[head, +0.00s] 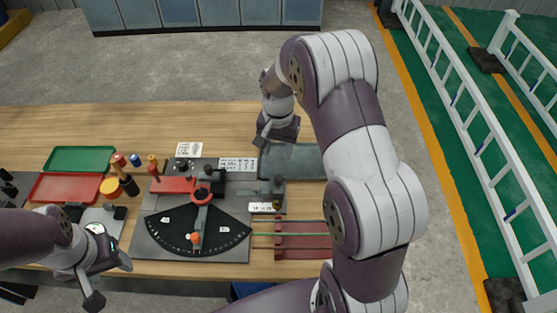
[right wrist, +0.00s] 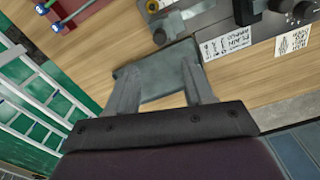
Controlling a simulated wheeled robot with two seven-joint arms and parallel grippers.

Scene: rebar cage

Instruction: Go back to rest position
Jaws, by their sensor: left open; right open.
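My left gripper (head: 109,281) is at the lower left in the head view, open and empty, by the table's front edge. My right arm reaches up and over the right part of the table. My right gripper (head: 275,138) is open at the back of the table, near the grey-green tray (head: 305,165). In the right wrist view its two fingers (right wrist: 158,72) stand apart with nothing between them, and the tray (right wrist: 150,88) lies beyond them.
A bending rig with a black angle dial (head: 170,230) and red arm fills the table's middle. A red holder (head: 300,240) with a thin green rod lies right of it. Green (head: 80,158) and red (head: 62,187) trays lie left. A white railing (head: 480,130) stands right.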

